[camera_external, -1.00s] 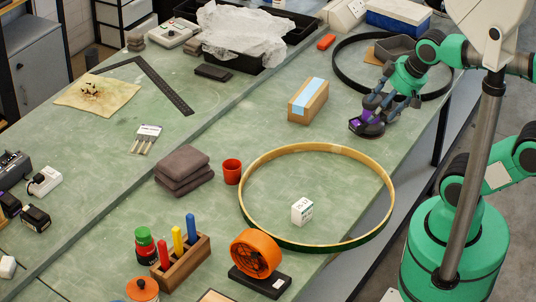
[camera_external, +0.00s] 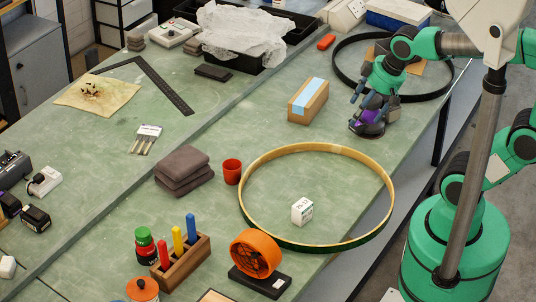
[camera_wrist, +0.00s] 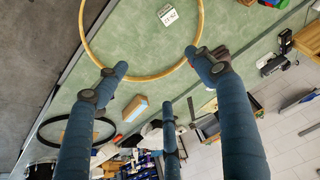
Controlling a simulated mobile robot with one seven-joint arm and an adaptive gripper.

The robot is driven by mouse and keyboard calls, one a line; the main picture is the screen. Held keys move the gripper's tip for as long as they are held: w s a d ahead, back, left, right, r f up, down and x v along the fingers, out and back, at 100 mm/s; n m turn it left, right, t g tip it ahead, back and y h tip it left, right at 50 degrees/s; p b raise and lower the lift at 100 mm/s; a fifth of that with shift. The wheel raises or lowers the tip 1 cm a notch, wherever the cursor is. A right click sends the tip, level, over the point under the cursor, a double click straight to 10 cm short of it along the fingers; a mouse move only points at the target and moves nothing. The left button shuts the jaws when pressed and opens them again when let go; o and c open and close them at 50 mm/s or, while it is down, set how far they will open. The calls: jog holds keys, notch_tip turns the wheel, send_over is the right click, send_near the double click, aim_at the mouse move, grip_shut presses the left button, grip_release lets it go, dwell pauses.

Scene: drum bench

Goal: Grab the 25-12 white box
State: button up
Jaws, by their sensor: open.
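The small white box marked 25-12 (camera_external: 302,211) stands on the green bench inside a large wooden drum hoop (camera_external: 385,180). It also shows in the wrist view (camera_wrist: 167,14), near the top edge inside the hoop (camera_wrist: 150,77). My gripper (camera_external: 363,112) is beyond the hoop, up and to the right of the box in the external view, beside a purple and dark round object (camera_external: 368,125). Its blue fingers are spread and hold nothing in the wrist view (camera_wrist: 160,62). Whether the gripper touches the purple object is hidden.
A cardboard box with a blue strip (camera_external: 308,100) stands left of my gripper. An orange fan (camera_external: 256,254), a red cup (camera_external: 232,172) and folded grey cloths (camera_external: 184,170) lie around the hoop. A black hoop (camera_external: 440,92) lies behind my arm. The bench inside the wooden hoop is otherwise clear.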

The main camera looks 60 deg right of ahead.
jog(key=w+a+f+g+p, duration=0.1)
jog(key=w+a+f+g, duration=0.15)
jog(key=w+f, duration=0.75)
jog(key=m+g+p, duration=0.1)
jog(key=g+p, duration=0.1)
send_over(302, 204)
notch_tip(302, 204, down, 16)
jog(key=shift+r, duration=0.15)
jog(key=shift+f+b, duration=0.8)
jog(key=shift+f, duration=3.5)
jog(key=shift+f+b, duration=0.45)
jog(key=shift+f, duration=2.15)
